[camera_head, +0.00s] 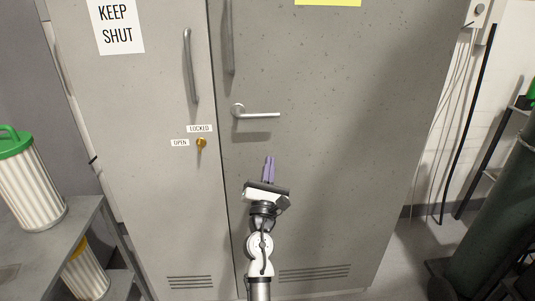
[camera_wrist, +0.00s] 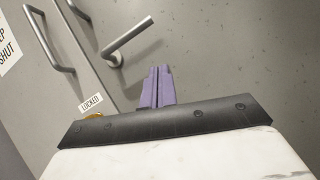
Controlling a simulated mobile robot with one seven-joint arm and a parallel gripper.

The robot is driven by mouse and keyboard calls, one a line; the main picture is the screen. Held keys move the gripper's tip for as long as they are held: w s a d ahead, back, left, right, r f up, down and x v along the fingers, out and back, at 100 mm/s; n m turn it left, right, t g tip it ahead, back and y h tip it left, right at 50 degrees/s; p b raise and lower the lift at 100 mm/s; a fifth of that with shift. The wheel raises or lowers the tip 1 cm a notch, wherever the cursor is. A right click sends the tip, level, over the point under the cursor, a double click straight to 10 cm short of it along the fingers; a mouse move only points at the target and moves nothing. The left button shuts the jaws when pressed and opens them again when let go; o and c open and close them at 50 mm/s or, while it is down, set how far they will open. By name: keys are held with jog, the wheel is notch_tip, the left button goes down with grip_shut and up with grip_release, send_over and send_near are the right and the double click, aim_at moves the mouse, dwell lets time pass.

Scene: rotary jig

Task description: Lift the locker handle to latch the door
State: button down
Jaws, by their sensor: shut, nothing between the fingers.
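The grey metal locker door (camera_head: 330,150) is on the right half of the locker, flush with the left door. Its silver lever handle (camera_head: 258,114) lies about horizontal, pointing right from a round pivot near the door's left edge. The handle also shows in the wrist view (camera_wrist: 128,38), upper left of the fingers. My gripper (camera_head: 269,158) is shut and empty, with its purple fingertips together, also seen in the wrist view (camera_wrist: 159,70). In the head view the fingertips are below the handle's free end, apart from it.
The left door (camera_head: 150,190) has a vertical bar handle (camera_head: 190,66), a brass key lock (camera_head: 201,143) and OPEN and LOCKED labels. A grey shelf (camera_head: 60,235) with white filter cartridges stands at left. A dark green cylinder (camera_head: 495,210) stands at right.

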jog(key=shift+d+b+v, duration=0.15)
jog(key=shift+v, duration=0.6)
jog(key=shift+d+b+v, duration=0.15)
jog(key=shift+v, duration=0.6)
jog(key=shift+a, duration=0.15)
